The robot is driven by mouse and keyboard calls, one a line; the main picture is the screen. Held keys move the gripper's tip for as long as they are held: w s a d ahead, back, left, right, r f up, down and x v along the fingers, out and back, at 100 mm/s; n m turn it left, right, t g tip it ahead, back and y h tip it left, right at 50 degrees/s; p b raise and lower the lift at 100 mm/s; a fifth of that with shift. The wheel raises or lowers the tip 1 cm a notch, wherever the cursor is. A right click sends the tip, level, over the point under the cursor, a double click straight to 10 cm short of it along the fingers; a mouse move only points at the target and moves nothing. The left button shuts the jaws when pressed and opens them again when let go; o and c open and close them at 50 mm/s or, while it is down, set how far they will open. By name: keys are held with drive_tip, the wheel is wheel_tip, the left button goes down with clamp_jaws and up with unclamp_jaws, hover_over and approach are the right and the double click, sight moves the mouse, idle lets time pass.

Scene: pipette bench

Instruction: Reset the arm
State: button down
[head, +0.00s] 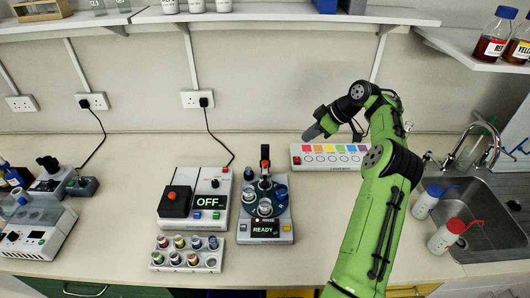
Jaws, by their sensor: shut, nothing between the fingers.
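My green arm (372,215) reaches up from the lower right over the bench. My gripper (313,134) is at its end, dark grey, pointing left and down in front of the back wall. It looks shut, and nothing is held in it. It appears above the left end of the colour-swatch panel (330,156), apart from it as far as I can tell.
An "OFF" device (207,202), a "READY" carousel device (265,230) and a vial rack (187,262) stand centre-left. More equipment (38,235) is at far left. Two wash bottles (445,237) stand by the sink (490,215). Shelves (290,16) run above.

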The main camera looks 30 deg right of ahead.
drive_tip(key=s+a+r+m+g+h+b, duration=0.15)
drive_tip(key=a+r, duration=0.25)
drive_tip(key=a, duration=0.8)
drive_tip(key=s+a+r+g+h, duration=0.15)
drive_tip(key=a+r, duration=0.35)
drive_tip(key=a, duration=0.6)
drive_tip(key=s+a+m+t+h+b, duration=0.1)
drive_tip(key=s+a+m, duration=0.1)
drive_tip(key=s+a, duration=0.35)
drive_tip(key=s+a+m+t+h+b, duration=0.1)
drive_tip(key=s+a, duration=0.1)
drive_tip(key=s, duration=0.7)
drive_tip(key=s+f+m+t, duration=0.1)
drive_tip(key=s+f+m, duration=0.2)
drive_tip(key=s, duration=0.9)
wheel_tip(320, 180, down, 2)
drive_tip(key=shift+s+f, duration=0.15)
drive_tip(key=shift+f, duration=0.1)
drive_tip(key=shift+s+d+m, duration=0.1)
drive_tip(key=shift+m, duration=0.15)
